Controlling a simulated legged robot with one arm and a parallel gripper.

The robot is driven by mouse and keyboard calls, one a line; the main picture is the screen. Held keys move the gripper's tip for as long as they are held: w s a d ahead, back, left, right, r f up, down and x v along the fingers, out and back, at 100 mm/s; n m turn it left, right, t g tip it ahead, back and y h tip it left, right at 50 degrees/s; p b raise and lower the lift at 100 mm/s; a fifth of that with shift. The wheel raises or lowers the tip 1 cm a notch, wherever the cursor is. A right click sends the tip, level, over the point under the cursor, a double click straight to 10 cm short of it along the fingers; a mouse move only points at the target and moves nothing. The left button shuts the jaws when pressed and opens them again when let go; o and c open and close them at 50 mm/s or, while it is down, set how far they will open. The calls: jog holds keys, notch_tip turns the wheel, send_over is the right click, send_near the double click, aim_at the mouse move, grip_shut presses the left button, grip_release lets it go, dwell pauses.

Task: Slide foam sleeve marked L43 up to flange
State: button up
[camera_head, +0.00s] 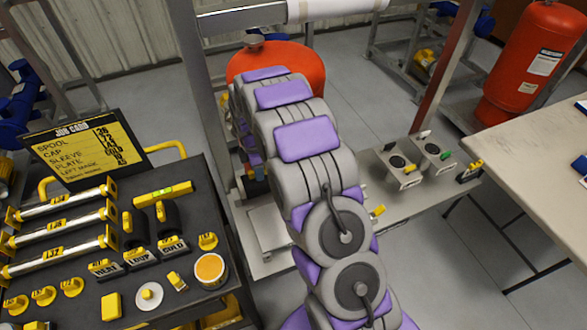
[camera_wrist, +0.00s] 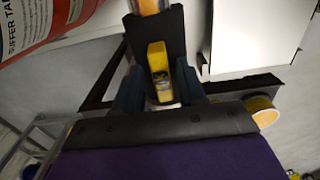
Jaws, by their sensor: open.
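In the wrist view my gripper (camera_wrist: 158,92) is open. Its two dark fingers stand on either side of a yellow tab (camera_wrist: 157,62), which lies between them; I cannot tell whether they touch it. Behind the tab is a dark sleeve-like piece (camera_wrist: 174,35), with a copper-orange pipe end (camera_wrist: 150,5) above it. No L43 mark is readable on it, and I cannot make out a flange. In the head view my arm hides the gripper and this spot. Two black sleeves (camera_head: 168,217) with yellow tabs stand on the cart at left.
The dark cart (camera_head: 75,290) holds a job card (camera_head: 75,150), silver spools (camera_head: 65,225) and small yellow parts. A red tank (camera_head: 300,62) stands behind my arm; red also fills the wrist view's upper left (camera_wrist: 35,20). A pale table (camera_head: 540,140) is at right.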

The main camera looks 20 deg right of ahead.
jog(key=shift+r, duration=0.1)
jog(key=shift+r+p, duration=1.25)
jog(key=shift+r, duration=2.2)
jog(key=shift+s+r, duration=0.1)
jog(key=s+r+m, duration=0.4)
jog(key=s+r, duration=0.3)
jog(key=s, duration=0.3)
jog(key=s+r+m, duration=0.5)
jog(key=s+r, duration=0.2)
jog(key=s, duration=0.3)
jog(key=s+r+m+g, duration=0.1)
jog(key=s+m, duration=0.8)
jog(key=s, duration=1.3)
jog(key=shift+s+r+g, duration=0.35)
jog(key=shift+r+g, duration=0.05)
jog(key=shift+r, duration=0.2)
